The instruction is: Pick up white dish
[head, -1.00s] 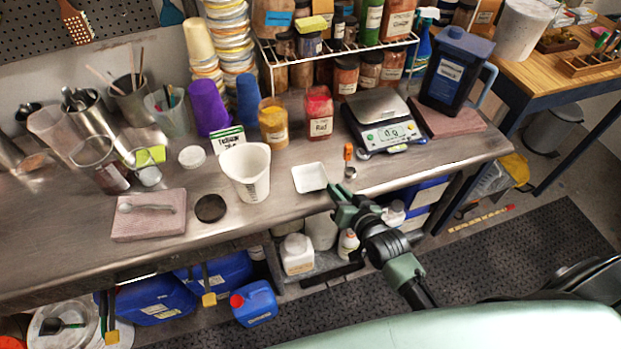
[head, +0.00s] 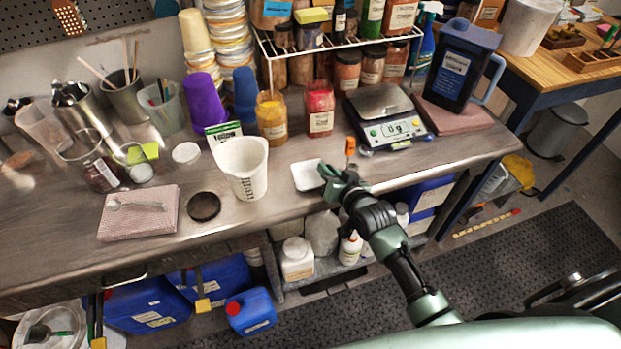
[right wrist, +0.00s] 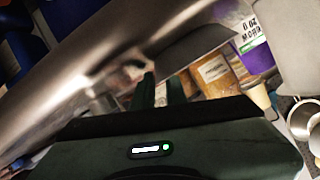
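The white dish (head: 307,175) is a small square shallow tray lying on the metal bench, close to its front edge. My right gripper (head: 328,182) is just right of the dish in the head view, its fingertips at or over the dish's right side; I cannot tell whether they touch it. Its two fingers are apart with nothing visible between them. In the right wrist view the two dark fingers (right wrist: 161,90) also stand apart; I cannot make out the dish clearly there. My left gripper is not in view.
A white beaker (head: 242,170) stands left of the dish. A digital scale (head: 388,125) and a small orange-handled scoop (head: 350,146) are to the right. Red (head: 320,112) and yellow (head: 272,120) jars stand behind. A black round disc (head: 204,207) lies left of the beaker.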

